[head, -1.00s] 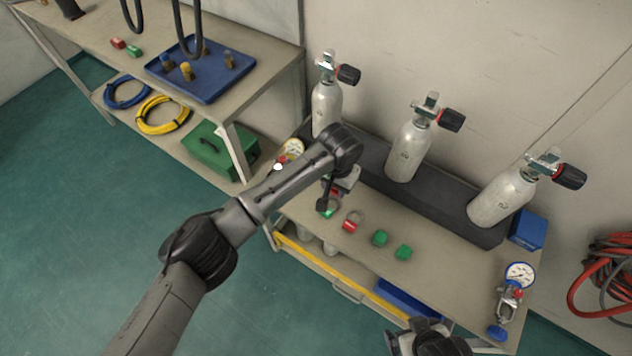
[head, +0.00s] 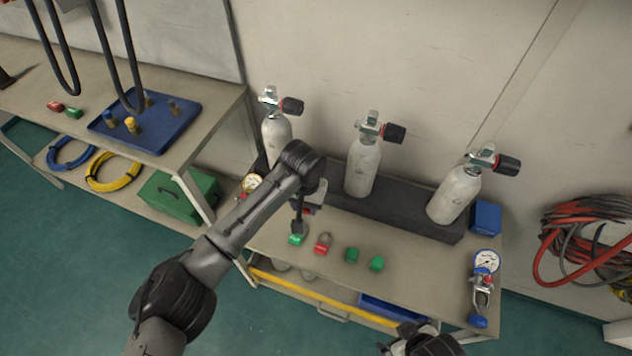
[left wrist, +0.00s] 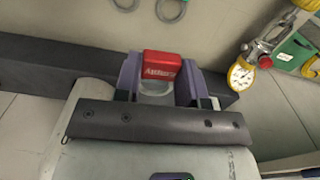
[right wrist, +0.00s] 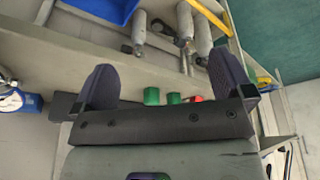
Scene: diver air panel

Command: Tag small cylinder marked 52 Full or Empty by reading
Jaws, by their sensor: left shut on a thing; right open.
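My left gripper (head: 302,222) is shut on a red tag (left wrist: 162,66); its pale lettering is too small to read surely. It holds the tag over the bench, in front of the leftmost cylinder (head: 276,135). A middle cylinder (head: 363,165) and a right cylinder (head: 454,194) stand upright in the black rack (head: 400,210); I cannot read their markings. A red tag (head: 322,246) and green tags (head: 351,255) (head: 377,263) lie on the bench. A regulator with a white dial (head: 486,262) lies at the right end. My right gripper (right wrist: 166,82) is open and empty near the front edge.
A yellow-rimmed gauge (head: 252,183) is at the bench's left end, also in the left wrist view (left wrist: 241,75). A blue box (head: 487,217) stands beside the right cylinder. Red hoses (head: 575,240) hang at right. Small cylinders (right wrist: 138,30) lie on the lower shelf.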

